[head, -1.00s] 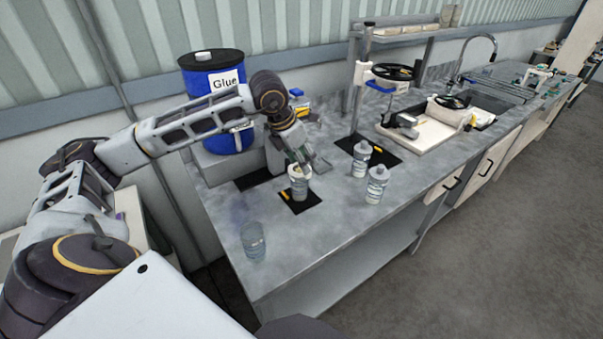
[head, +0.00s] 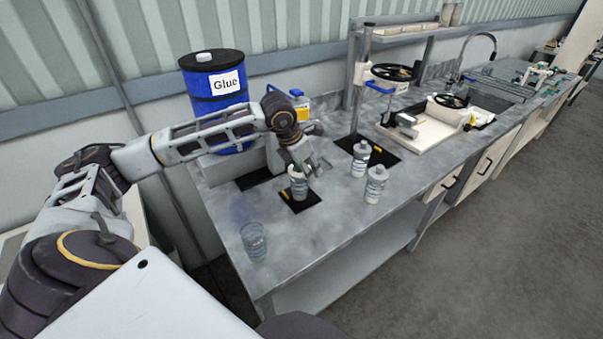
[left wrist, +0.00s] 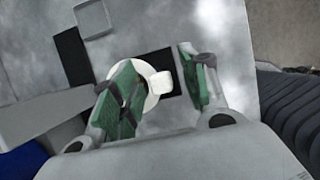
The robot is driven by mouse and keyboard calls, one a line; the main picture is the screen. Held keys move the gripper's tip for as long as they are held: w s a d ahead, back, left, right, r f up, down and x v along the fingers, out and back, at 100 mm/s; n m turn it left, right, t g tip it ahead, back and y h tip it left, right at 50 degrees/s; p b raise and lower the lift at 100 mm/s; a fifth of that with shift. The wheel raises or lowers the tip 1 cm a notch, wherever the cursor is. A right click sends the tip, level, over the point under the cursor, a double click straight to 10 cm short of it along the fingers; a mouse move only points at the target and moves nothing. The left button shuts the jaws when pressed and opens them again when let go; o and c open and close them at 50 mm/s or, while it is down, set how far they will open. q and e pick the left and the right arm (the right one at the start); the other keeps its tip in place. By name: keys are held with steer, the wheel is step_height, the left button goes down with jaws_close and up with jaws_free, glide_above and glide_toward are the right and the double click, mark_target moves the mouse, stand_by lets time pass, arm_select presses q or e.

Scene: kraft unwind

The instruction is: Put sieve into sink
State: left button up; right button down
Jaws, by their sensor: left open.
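The sink (head: 492,88) is set into the far right part of the counter, below a curved tap (head: 484,42). I cannot make out a sieve for certain. In the left wrist view the green-padded fingers of the gripper (left wrist: 160,62) are apart. A round white top (left wrist: 148,98) with a small white block (left wrist: 161,82) lies below them, partly hidden by one finger; I cannot tell whether they touch. My right gripper is out of view.
Two bottles (head: 361,158) (head: 376,185) stand right of the jar. A clear beaker (head: 254,241) stands near the counter's front left end. A blue glue drum (head: 217,92) is behind my arm. A press stand (head: 356,100) and a white tray (head: 421,132) lie toward the sink.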

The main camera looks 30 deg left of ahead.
arm_select(q)
steer(key=c, duration=0.4)
jaws_close()
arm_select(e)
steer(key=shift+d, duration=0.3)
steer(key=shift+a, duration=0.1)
